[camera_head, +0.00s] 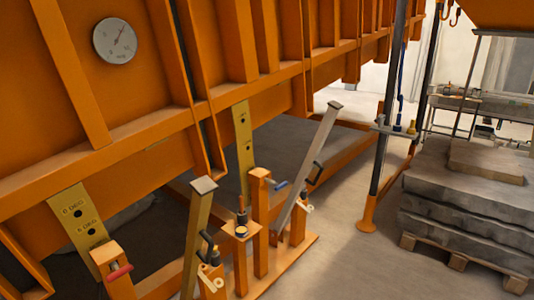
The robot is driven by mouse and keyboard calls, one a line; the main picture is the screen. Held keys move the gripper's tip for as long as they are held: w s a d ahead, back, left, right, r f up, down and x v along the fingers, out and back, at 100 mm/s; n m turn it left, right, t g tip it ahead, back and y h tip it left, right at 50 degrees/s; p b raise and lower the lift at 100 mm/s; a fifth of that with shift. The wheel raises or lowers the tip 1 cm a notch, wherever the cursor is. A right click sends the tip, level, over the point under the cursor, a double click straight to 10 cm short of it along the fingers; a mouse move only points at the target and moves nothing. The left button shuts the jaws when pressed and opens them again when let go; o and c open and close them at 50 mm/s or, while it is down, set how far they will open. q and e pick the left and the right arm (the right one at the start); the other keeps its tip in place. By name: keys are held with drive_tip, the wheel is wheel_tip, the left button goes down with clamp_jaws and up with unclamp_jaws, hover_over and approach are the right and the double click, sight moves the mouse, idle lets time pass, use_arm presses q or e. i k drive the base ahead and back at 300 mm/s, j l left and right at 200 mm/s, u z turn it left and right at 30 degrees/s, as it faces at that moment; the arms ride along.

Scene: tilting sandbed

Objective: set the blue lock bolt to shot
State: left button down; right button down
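The blue lock bolt (278,185) sticks out sideways to the right from the top of a short orange post (260,183). Just behind and left of that post, a yellow plate with dark holes (242,145) hangs from the orange bed. Whether the bolt's tip is in a hole of the plate is hidden by the post. Neither of my grippers is in view.
A red-handled bolt (118,272) sits by a plate marked in degrees (76,213) at the lower left. Two levers, one upright (197,235) and one leaning right (310,160), flank the blue bolt's post. A pallet of grey slabs (465,215) stands at the right.

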sight(279, 186)
drive_tip(key=i+l+u, duration=0.1)
drive_tip(key=i+l, duration=0.55)
drive_tip(key=i+j+u, duration=0.1)
drive_tip(key=i+j, duration=0.4)
drive_tip(key=i, duration=0.15)
drive_tip(key=i+j+u, duration=0.1)
drive_tip(key=i+j, duration=0.35)
drive_tip(key=i, duration=0.15)
drive_tip(key=i+j, duration=0.15)
drive_tip(key=j, duration=0.1)
